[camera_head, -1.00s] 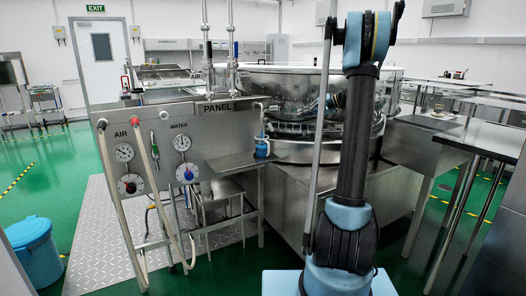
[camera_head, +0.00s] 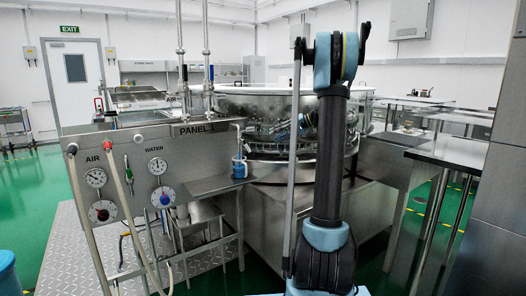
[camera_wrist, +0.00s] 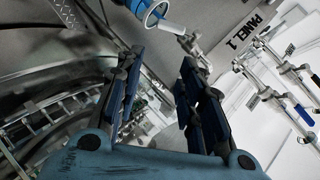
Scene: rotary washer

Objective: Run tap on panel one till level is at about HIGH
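Panel one (camera_head: 160,150) is a metal board labelled "PANEL 1", with air and water gauges at left in the head view. A small grey tap (camera_head: 239,128) sits at its right end, above a blue vessel (camera_head: 239,170). In the wrist view the PANEL 1 label (camera_wrist: 252,38) is at upper right, and a blue and clear vessel (camera_wrist: 160,18) at the top. My gripper (camera_wrist: 162,62) is open and empty in the wrist view, its fingers pointing toward the vessel and a metal fitting. Distance to them is unclear. The level marking is too small to read.
The round steel washer (camera_head: 290,120) stands right of the panel; my arm partly covers it. Red (camera_head: 102,212) and blue (camera_head: 164,199) knobs and hoses are on the panel. A steel table (camera_head: 445,150) and tall steel cabinet (camera_head: 490,200) are at right. Green floor shows at left.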

